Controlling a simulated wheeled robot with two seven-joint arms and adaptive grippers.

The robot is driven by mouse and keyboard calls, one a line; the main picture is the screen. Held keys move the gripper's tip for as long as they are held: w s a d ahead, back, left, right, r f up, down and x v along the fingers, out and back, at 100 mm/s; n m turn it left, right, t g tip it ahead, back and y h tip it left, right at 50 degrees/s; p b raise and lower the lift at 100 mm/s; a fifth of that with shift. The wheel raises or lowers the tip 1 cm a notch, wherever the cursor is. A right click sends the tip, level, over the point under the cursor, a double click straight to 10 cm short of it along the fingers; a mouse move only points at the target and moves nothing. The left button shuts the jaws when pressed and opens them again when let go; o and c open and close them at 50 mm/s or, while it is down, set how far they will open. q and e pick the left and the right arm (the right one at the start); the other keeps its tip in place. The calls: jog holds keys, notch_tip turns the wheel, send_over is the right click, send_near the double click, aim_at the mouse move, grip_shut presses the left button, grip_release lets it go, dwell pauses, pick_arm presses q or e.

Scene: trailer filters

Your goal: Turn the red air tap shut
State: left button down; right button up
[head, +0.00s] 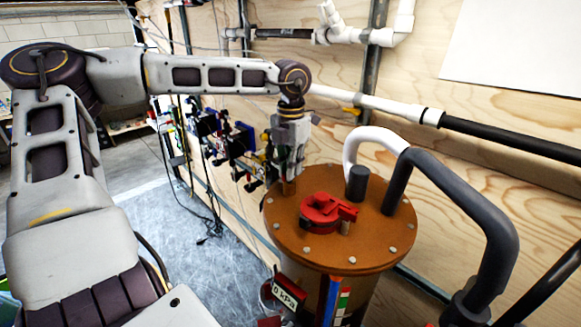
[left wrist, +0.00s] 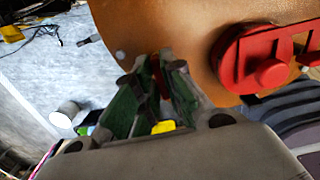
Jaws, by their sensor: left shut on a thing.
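My left gripper (head: 287,178) points down at the back left edge of the round orange lid (head: 290,236). In the left wrist view, its fingers (left wrist: 160,72) are closed around a narrow red piece (left wrist: 166,88), which looks like the red air tap. The fingers hide most of it, and I cannot tell how far it is turned. A larger red fitting (head: 324,210) sits in the middle of the lid, apart from the fingers; it also shows in the left wrist view (left wrist: 268,62). My right gripper is not in view.
A thick grey pipe (head: 465,200) bends over the lid's right side, beside a short dark post (head: 357,183). A plywood wall (head: 480,175) with pipes stands close behind. A 0 kPa display (head: 287,294) is on the vessel's front. Cables hang at the left.

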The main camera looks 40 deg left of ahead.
pick_arm(q)
jog(key=shift+m, duration=0.3)
jog(key=shift+m+b, duration=0.45)
jog(key=shift+m, duration=0.05)
jog(key=shift+m+b, duration=0.35)
jog(key=shift+m, duration=0.55)
jog(key=m+b, duration=0.1)
jog(key=m, duration=0.4)
jog(key=shift+d, duration=0.15)
jog(key=m, duration=0.4)
jog(key=shift+s, duration=0.1)
jog(key=m, duration=0.5)
jog(key=shift+d+r, duration=0.1)
jog(key=shift+m, duration=0.3)
